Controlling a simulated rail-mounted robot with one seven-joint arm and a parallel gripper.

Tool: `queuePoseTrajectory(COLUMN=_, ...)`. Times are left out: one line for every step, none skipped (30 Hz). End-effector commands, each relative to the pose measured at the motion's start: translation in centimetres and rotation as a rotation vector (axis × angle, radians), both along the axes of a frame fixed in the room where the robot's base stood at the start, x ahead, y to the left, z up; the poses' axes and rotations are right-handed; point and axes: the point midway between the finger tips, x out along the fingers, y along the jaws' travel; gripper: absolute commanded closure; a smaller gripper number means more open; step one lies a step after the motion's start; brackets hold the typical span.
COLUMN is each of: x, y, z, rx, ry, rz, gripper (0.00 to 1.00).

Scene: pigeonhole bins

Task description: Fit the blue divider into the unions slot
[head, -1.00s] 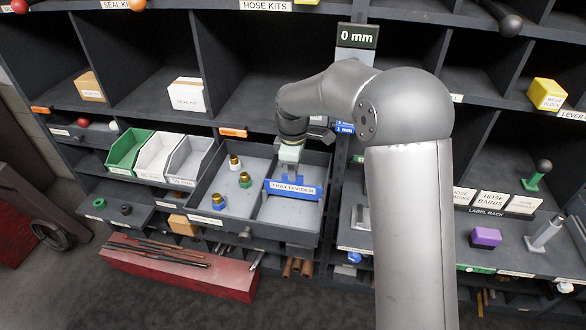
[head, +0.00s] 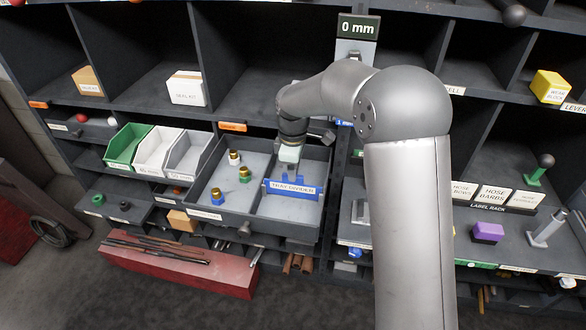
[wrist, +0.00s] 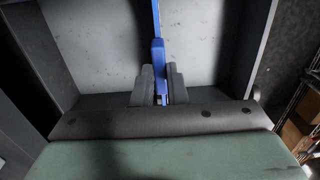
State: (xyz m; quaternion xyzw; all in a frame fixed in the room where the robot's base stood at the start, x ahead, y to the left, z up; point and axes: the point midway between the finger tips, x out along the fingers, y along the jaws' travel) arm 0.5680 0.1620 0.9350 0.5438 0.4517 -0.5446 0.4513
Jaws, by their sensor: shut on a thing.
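The blue divider (head: 292,188), labelled "TRAY DIVIDER", is upright in the right part of an open grey drawer (head: 216,214). My gripper (head: 290,172) is above it and shut on its top. In the wrist view the gripper's two fingers (wrist: 160,84) pinch the blue divider (wrist: 157,50), seen edge-on over the grey drawer floor. I cannot tell whether its lower edge touches the floor or sits in a slot. No label reading "unions" is legible.
Several brass fittings with blue or green bases, such as one (head: 244,175), stand in the drawer left of the divider. Green (head: 124,146), white and grey bins sit left of the drawer. A display reading "0 mm" (head: 358,29) is above. Shelf uprights stand close right of the drawer.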

Motion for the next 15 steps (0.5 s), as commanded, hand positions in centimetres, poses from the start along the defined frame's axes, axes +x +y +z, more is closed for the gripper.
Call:
queuePoseTrajectory(x=0.01, y=0.00, z=-0.16, rx=0.000, ry=0.000, rz=0.000, gripper=1.00)
queuePoseTrajectory(x=0.01, y=0.00, z=-0.23, rx=0.000, ry=0.000, rz=0.000, gripper=1.00)
queuePoseTrajectory(x=0.01, y=0.00, z=-0.32, rx=0.000, ry=0.000, rz=0.000, gripper=1.00)
queuePoseTrajectory(x=0.01, y=0.00, z=-0.38, rx=0.000, ry=0.000, rz=0.000, gripper=1.00)
queuePoseTrajectory(x=0.01, y=0.00, z=-0.45, rx=0.000, ry=0.000, rz=0.000, gripper=1.00)
queuePoseTrajectory(x=0.01, y=0.00, z=-0.54, rx=0.000, ry=0.000, rz=0.000, gripper=1.00)
queuePoseTrajectory(x=0.01, y=0.01, z=-0.60, rx=0.000, ry=0.000, rz=0.000, gripper=1.00)
queuePoseTrajectory(x=0.01, y=0.00, z=-0.67, rx=0.000, ry=0.000, rz=0.000, gripper=1.00)
queuePoseTrajectory(x=0.01, y=0.01, z=-0.76, rx=0.000, ry=0.000, rz=0.000, gripper=1.00)
queuePoseTrajectory(x=0.01, y=0.00, z=-0.82, rx=0.000, ry=0.000, rz=0.000, gripper=1.00)
queuePoseTrajectory(x=0.01, y=0.01, z=-0.89, rx=0.000, ry=-0.001, rz=0.000, gripper=1.00)
queuePoseTrajectory(x=0.02, y=0.01, z=-0.84, rx=0.001, ry=-0.001, rz=0.000, gripper=0.82)
queuePoseTrajectory(x=0.02, y=0.01, z=-0.81, rx=0.001, ry=-0.001, rz=0.000, gripper=0.74)
queuePoseTrajectory(x=0.01, y=0.01, z=-0.80, rx=0.001, ry=-0.001, rz=0.000, gripper=0.66)
queuePoseTrajectory(x=0.02, y=0.01, z=-0.80, rx=0.001, ry=-0.001, rz=0.000, gripper=0.62)
